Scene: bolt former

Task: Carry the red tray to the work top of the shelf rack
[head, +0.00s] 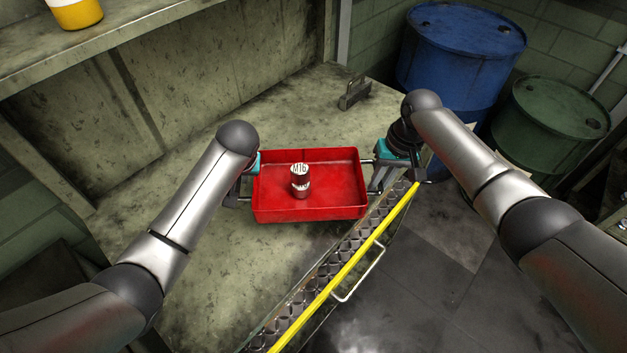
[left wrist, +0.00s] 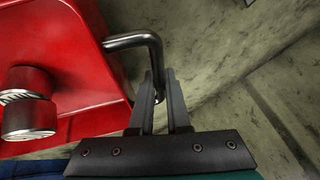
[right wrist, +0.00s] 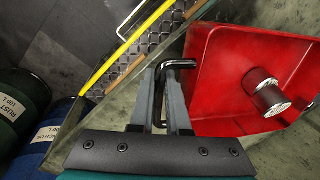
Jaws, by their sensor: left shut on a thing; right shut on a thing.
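The red tray (head: 335,207) is over the worn work top (head: 190,260), near its front edge. A small cylinder marked M16 (head: 300,182) stands in it. My left gripper (head: 238,197) is at the tray's left side; in the left wrist view its fingers (left wrist: 160,88) are shut on the dark bar handle (left wrist: 135,41). My right gripper (head: 378,164) is at the tray's right side; in the right wrist view its fingers (right wrist: 166,85) are shut on the other bar handle (right wrist: 180,64). Whether the tray touches the work top I cannot tell.
A yellow bar (head: 350,262) and a metal mesh strip (head: 330,258) run along the front edge. A blue drum (head: 455,65) and a green drum (head: 550,125) stand at right. A metal bracket (head: 354,93) sits further back. A shelf (head: 120,30) overhangs the upper left.

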